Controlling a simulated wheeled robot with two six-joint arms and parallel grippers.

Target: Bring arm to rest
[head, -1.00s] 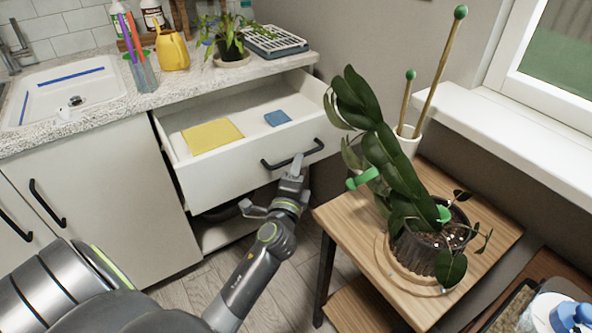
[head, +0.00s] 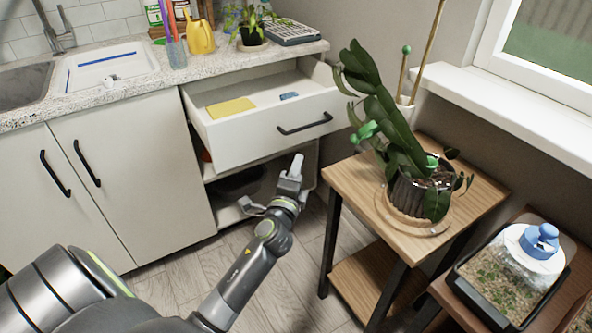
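My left arm reaches in from the bottom left of the head view. Its gripper (head: 272,188) is in front of the cabinet, below the open drawer (head: 262,132). Its two fingers are spread wide apart with nothing between them. The gripper stands clear of the black drawer handle (head: 305,125). The drawer is pulled out and holds a yellow cloth (head: 231,108) and a small blue item (head: 289,95). My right gripper does not show.
A wooden side table (head: 342,182) with a potted plant (head: 408,190) stands to the right of the gripper. A tray (head: 508,290) with a blue-topped dome sits at lower right. The counter (head: 150,88) runs along the back. Floor (head: 285,280) is free between cabinet and table.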

